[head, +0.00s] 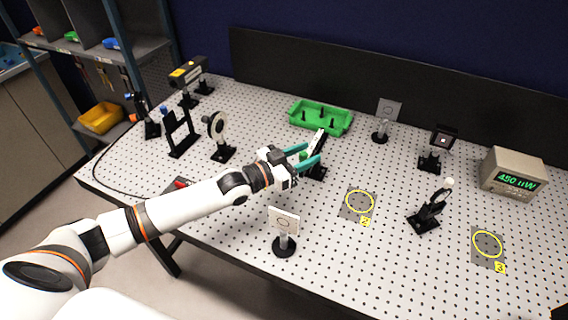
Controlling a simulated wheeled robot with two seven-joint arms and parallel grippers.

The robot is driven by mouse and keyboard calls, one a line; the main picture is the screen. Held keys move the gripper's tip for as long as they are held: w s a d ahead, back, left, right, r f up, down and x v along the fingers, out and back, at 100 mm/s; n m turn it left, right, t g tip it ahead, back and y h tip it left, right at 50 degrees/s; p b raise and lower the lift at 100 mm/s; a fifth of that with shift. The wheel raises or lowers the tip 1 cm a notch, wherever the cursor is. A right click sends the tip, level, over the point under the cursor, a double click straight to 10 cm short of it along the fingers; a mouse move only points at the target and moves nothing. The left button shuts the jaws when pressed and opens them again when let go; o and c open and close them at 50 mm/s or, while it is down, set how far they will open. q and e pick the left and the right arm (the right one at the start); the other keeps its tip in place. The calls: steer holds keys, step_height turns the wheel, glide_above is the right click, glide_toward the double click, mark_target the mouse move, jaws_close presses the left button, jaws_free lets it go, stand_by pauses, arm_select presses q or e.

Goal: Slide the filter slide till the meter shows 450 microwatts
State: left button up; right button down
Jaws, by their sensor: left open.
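The filter slide (318,139) is a pale bar with dark parts on a black mount near the middle of the optical table. My left gripper (312,155) has two teal fingers, open and set apart on either side of the green part. I cannot tell whether either finger touches it. The meter (514,173) is a beige box at the right, and its green display reads 450 µW. My right gripper is not in view.
A green tray (321,117) lies behind the slide. A card on a post (284,222) stands in front of my left arm. Yellow-ringed plates (345,212) (475,257) and a mirror mount (424,222) stand to the right. Several optics and a laser box (187,73) are at the left.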

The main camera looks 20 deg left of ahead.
arm_select(q)
steer(key=b+v, duration=0.2)
steer(key=v, duration=0.8)
steer(key=shift+s+b, duration=0.25)
steer(key=shift+b, duration=0.05)
steer(key=shift+a, duration=0.1)
